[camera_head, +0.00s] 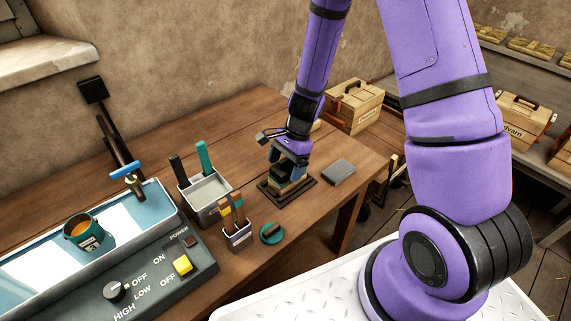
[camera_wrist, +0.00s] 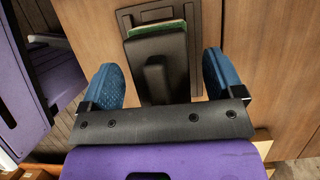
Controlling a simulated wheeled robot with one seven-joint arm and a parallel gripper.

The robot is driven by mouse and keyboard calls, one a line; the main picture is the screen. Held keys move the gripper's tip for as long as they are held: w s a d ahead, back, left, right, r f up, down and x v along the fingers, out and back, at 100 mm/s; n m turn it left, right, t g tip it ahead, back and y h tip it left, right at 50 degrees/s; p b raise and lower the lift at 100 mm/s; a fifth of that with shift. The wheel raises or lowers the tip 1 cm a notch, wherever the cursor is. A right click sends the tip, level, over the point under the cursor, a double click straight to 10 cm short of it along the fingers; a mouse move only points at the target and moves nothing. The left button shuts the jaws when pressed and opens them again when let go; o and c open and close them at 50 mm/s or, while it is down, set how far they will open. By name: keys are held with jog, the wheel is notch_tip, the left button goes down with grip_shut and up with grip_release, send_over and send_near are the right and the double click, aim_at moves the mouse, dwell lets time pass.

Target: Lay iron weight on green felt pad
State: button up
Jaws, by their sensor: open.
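The iron weight (camera_wrist: 158,50) is a dark block with a raised grip in its middle. In the wrist view it lies over the green felt pad (camera_wrist: 157,27), whose green edge shows just beyond it; most of the pad is hidden. A dark base board (camera_head: 299,198) is beneath this stack in the head view. My gripper (camera_wrist: 162,82) is open, with one blue fingertip on each side of the weight's raised grip and a visible gap on both sides. In the head view my gripper (camera_head: 287,165) is low over the stack and hides much of it.
A grey slab (camera_head: 338,173) lies right of the stack. A grey bin with handled tools (camera_head: 206,198), a small tool cup (camera_head: 237,235) and a teal round item (camera_head: 271,234) stand to the left. A control box (camera_head: 150,280) is at front left. The wooden table (camera_head: 235,125) is clear behind.

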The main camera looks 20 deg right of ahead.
jog(key=shift+r, duration=0.1)
jog(key=v, duration=1.1)
jog(key=s+r+n+t, duration=0.1)
jog(key=s+r+n, duration=0.1)
jog(key=r, duration=0.3)
jog(key=s+r+n+t+h, duration=0.1)
jog(key=s+r+n, duration=0.2)
jog(key=r, duration=0.3)
jog(key=s+r+n+t, duration=0.1)
jog(key=s+r+n, duration=0.1)
jog(key=r, duration=0.3)
jog(key=s+d+r+n+t+h, duration=0.3)
jog(key=s+r+n, duration=0.4)
jog(key=s+r, duration=0.4)
jog(key=s, duration=0.4)
jog(key=shift+d+t, duration=0.25)
jog(key=shift+t, duration=0.05)
jog(key=shift+r, duration=0.1)
